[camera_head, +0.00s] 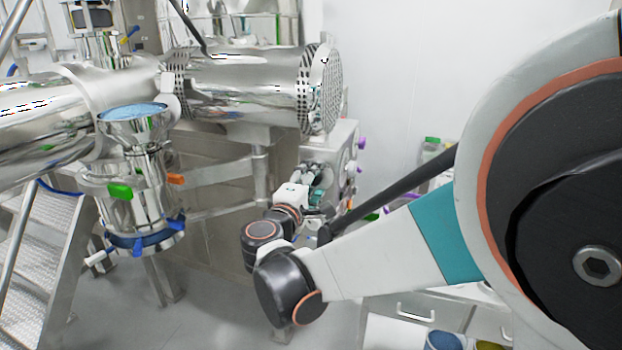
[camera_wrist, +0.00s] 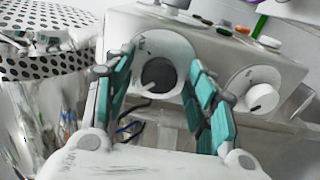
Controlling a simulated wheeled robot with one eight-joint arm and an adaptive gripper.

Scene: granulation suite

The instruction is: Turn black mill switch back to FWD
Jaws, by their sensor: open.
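The black mill switch (camera_wrist: 158,76) shows in the wrist view as a dark round knob on a pale round dial plate (camera_wrist: 178,48), on the front of a grey control box (camera_wrist: 222,45). A white mark on the knob points to its lower left. The dial lettering is too small to read. My gripper (camera_wrist: 162,95) is open, with its teal-padded fingers to the left and right of the black knob and nothing held between them. In the head view my gripper (camera_head: 318,190) is at the control box (camera_head: 343,150), and the black switch is hidden there.
A white knob (camera_wrist: 262,98) on its own dial sits right of the black one. Coloured buttons (camera_wrist: 245,29) line the box top. A perforated steel drum (camera_wrist: 45,62) is close on the left. In the head view, a steel vessel (camera_head: 140,190) and steps (camera_head: 45,240) stand left.

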